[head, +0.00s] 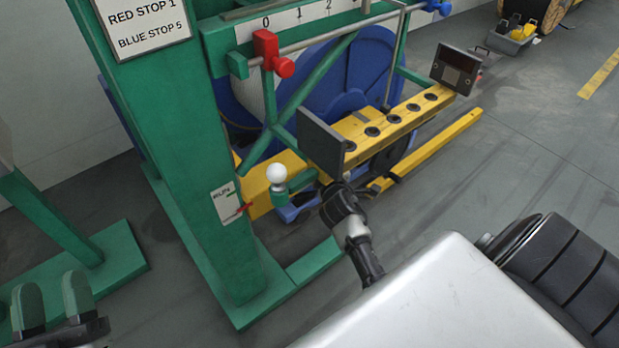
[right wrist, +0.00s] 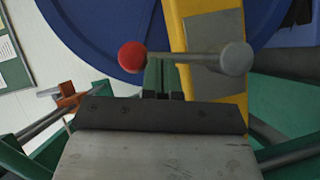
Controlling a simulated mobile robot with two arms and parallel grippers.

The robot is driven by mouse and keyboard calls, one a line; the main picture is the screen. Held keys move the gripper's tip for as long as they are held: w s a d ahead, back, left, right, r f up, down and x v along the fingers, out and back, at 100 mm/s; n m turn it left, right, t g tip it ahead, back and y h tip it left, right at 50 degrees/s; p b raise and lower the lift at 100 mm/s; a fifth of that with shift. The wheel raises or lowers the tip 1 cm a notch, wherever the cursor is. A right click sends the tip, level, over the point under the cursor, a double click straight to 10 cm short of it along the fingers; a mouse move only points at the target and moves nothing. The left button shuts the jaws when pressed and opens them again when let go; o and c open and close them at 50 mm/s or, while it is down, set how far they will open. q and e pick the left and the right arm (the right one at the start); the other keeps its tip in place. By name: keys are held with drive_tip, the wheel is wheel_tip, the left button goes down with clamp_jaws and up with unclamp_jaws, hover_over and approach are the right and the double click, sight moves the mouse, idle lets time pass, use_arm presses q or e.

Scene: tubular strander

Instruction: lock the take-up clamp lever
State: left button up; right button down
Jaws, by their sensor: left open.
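My left gripper (head: 52,295) is open and empty at the lower left of the head view, apart from the machine. The right wrist view shows a short grey bar with a red ball (right wrist: 131,56) at one end and a grey ball (right wrist: 236,58) at the other; it looks like a lever. In the head view a white ball knob (head: 277,173) stands on a green holder near the RUN plate (head: 231,205).
A green post (head: 190,140) stands before a blue reel (head: 357,70). A red stop (head: 265,48) and blue stop (head: 435,5) sit on a rail. A yellow beam (head: 393,124) with dark end plates lies right. Grey floor (head: 530,160) is free at the right.

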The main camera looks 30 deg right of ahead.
use_arm(q)
wheel_tip(320, 180, down, 12)
drive_tip(key=s+a+g+y+p, duration=0.1)
drive_tip(key=a+g+y+p, duration=0.1)
drive_tip(key=g, duration=0.9)
drive_tip(key=shift+s+a+n+y+p, duration=0.3)
drive_tip(key=shift+s+y+p, duration=0.1)
drive_tip(key=shift+y+p, duration=0.55)
use_arm(e)
drive_tip(key=shift+w+d+f+m+g+y, duration=0.15)
drive_tip(key=shift+d+m+g+y, duration=0.25)
drive_tip(key=shift+d, duration=0.75)
use_arm(q)
drive_tip(key=shift+r, duration=0.1)
